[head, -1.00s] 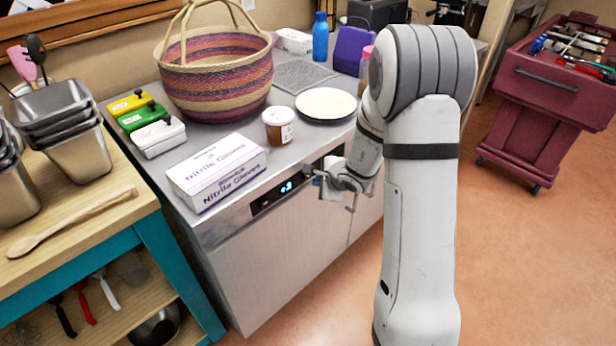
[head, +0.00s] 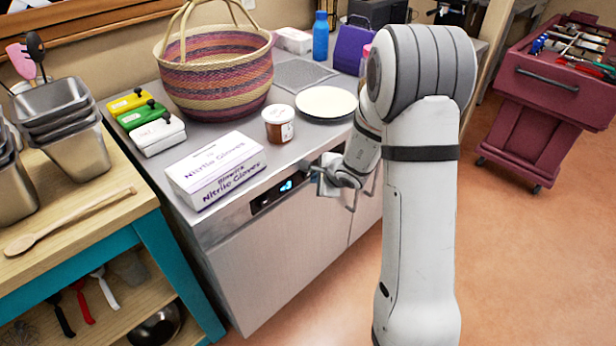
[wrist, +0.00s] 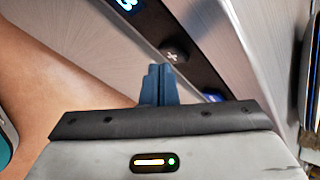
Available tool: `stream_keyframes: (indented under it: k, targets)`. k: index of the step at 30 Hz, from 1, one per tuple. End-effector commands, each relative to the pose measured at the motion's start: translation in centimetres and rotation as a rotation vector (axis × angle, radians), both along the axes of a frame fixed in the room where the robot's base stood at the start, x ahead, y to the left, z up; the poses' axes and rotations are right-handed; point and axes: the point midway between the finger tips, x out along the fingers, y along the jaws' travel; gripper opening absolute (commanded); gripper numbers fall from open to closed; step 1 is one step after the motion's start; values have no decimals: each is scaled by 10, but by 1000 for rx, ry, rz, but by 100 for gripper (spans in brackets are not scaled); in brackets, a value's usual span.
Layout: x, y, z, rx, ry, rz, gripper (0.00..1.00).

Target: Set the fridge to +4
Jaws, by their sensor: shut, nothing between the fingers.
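The fridge (head: 280,255) is a silver under-counter unit with a dark control strip along its top front edge. Its lit blue display (head: 287,185) is too small to read in the head view, and only part of it shows at the top of the wrist view (wrist: 124,4). In the wrist view a round dark plus button (wrist: 174,53) sits on the strip, with a blue-marked button (wrist: 211,95) further along. My gripper (wrist: 160,69) is shut and empty, its blue fingertips just beside the plus button; I cannot tell whether they touch. In the head view my gripper (head: 312,172) is at the strip, right of the display.
On the fridge top stand a nitrile gloves box (head: 216,170), a brown jar (head: 279,124), a white plate (head: 326,103) and a woven basket (head: 215,75). A wooden-topped teal bench (head: 150,235) stands left. A maroon cart (head: 550,85) stands far right.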

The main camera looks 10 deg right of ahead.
Motion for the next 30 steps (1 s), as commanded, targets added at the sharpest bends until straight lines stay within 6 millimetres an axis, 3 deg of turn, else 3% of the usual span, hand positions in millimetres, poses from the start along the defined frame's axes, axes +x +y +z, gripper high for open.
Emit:
stream_keyframes:
  k: [30]
  targets:
    - [6, 4, 0, 0, 0, 0, 0]
